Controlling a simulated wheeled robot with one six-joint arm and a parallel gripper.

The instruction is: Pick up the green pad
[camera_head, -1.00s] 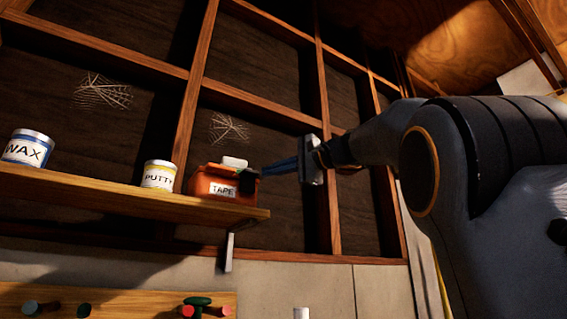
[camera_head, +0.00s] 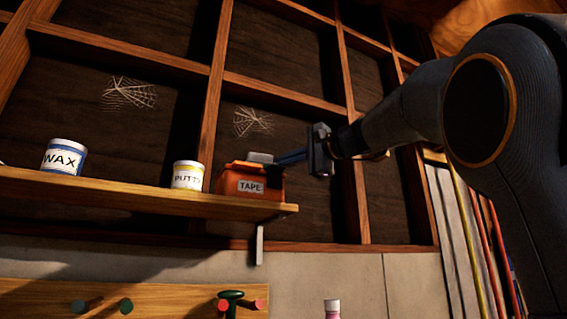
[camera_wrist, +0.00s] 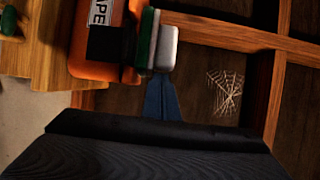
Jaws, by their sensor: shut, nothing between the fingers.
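The green pad (camera_wrist: 145,38) shows in the wrist view as a thin green strip between an orange box and a pale grey block (camera_wrist: 166,48). I cannot make out its green in the head view. The orange box (camera_head: 230,183), labelled TAPE, stands at the right end of the wooden shelf, with the pale block (camera_head: 260,157) at its top. My gripper (camera_head: 280,160) reaches in from the right, its blue fingers shut and empty at the box's upper right. In the wrist view the fingertips (camera_wrist: 160,78) are close to the pale block; I cannot tell whether they touch.
A PUTTY tin (camera_head: 187,175) and a WAX tin (camera_head: 64,157) stand left of the box on the shelf (camera_head: 120,191). Wall battens and cobwebs (camera_head: 252,122) are behind. A peg rail (camera_head: 160,295) is below the shelf. Coloured poles (camera_head: 480,240) stand at the right.

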